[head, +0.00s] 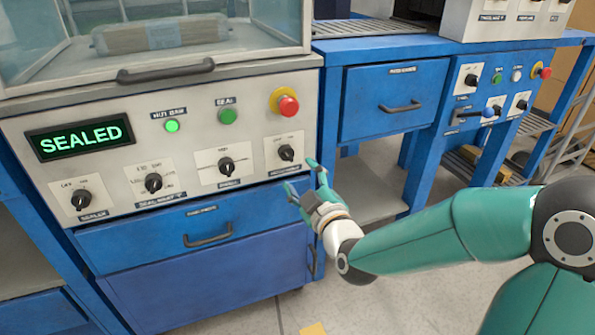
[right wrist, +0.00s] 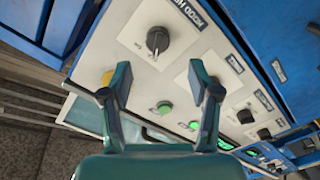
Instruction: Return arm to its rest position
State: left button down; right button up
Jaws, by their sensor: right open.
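My right gripper (head: 305,178) is open and empty in the head view, just in front of the lower right of the sealing machine's control panel (head: 110,185). My right arm (head: 430,240) reaches in from the right. In the right wrist view the open fingers (right wrist: 160,88) show with the panel beyond them. The nearest knob in the head view is the rightmost black one (head: 286,152), a little above and left of the fingertips. I see no contact with it. The display (head: 80,138) reads "SEALED" in green. My left gripper is not in the head view.
A red emergency button (head: 288,105) sits on the panel's upper right. Blue drawers with handles (head: 208,236) lie below. A blue bench (head: 392,100) with another panel (head: 492,92) stands to the right. A wrapped bundle (head: 160,34) lies inside the clear chamber. Grey floor is open at bottom.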

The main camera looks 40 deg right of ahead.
dwell(0.5)
jog(key=s+a+f+g+y+p, duration=0.1)
jog(key=a+f+g+y, duration=0.4)
jog(key=f, duration=0.9)
jog(key=s+a+f+g+p, duration=0.1)
jog(key=s+a+f+g, duration=0.15)
jog(key=a+f, duration=0.85)
jog(key=s+a+f+m+g+y, duration=0.25)
jog(key=s+f+m+g, duration=0.2)
jog(key=s+f, duration=0.4)
jog(key=s+a+f+m+g+y, duration=0.1)
jog(key=s+a+f+m+g, duration=0.2)
jog(key=s+f+g, duration=0.35)
notch_tip(320, 180, up, 38)
jog(key=s+t+p, duration=0.1)
jog(key=s+p, duration=0.1)
jog(key=p, duration=3.6)
jog(key=shift+f+p, duration=0.15)
jog(key=shift+p, duration=0.2)
jog(key=shift+m+t+h, duration=0.25)
